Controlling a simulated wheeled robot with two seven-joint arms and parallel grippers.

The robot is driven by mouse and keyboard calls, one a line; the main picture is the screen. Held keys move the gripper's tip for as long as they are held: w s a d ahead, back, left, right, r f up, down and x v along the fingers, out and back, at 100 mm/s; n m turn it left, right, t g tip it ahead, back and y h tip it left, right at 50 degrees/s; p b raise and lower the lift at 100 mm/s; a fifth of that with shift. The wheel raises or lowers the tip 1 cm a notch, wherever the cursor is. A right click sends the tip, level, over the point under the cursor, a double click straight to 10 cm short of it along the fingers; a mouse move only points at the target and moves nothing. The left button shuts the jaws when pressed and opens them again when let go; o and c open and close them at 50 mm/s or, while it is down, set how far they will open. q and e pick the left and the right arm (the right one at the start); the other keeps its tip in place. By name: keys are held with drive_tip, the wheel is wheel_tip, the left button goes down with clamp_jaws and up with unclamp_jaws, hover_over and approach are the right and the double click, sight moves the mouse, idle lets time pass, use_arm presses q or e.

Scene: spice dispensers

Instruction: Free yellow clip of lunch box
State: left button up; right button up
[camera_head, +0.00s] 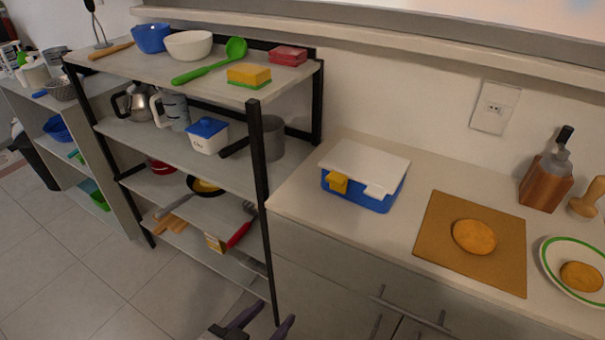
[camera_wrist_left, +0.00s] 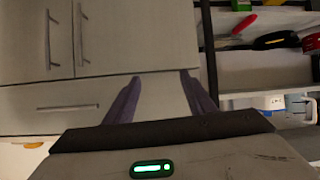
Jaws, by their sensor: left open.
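The lunch box (camera_head: 359,198) is blue with a white lid (camera_head: 366,163) and stands on the counter, right of the shelf rack. Its yellow clip (camera_head: 338,183) sits on the front side toward the left and stands out from the wall. A white clip (camera_head: 376,190) is on the same side further right. My left gripper (camera_head: 263,326) is at the bottom edge of the head view, low in front of the cabinets and well away from the box. Its fingers are apart and empty, also in the left wrist view (camera_wrist_left: 162,84). My right gripper is out of view.
The rack (camera_head: 258,160) left of the counter has an upright post near my left gripper. A brown board (camera_head: 507,262) with a round patty (camera_head: 474,237) lies right of the box, beside a plate (camera_head: 552,262). Cabinet fronts (camera_wrist_left: 28,100) fill the left wrist view's left side.

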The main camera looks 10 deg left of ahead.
sight(333, 181)
use_arm(q)
drive_tip(key=w+d+r+m+t+h+p, duration=0.15)
drive_tip(key=w+r, duration=0.35)
drive_tip(key=r, duration=0.6)
drive_tip(key=w+d+r+t+h+p, duration=0.25)
drive_tip(key=w+r, duration=0.35)
drive_tip(key=r, duration=0.4)
drive_tip(key=shift+y, duration=0.3)
drive_tip(key=x, duration=0.9)
drive_tip(key=shift+d+r, duration=0.1)
drive_tip(key=shift+d, duration=0.25)
drive_tip(key=shift+w+d, duration=0.15)
drive_tip(key=shift+w, duration=0.1)
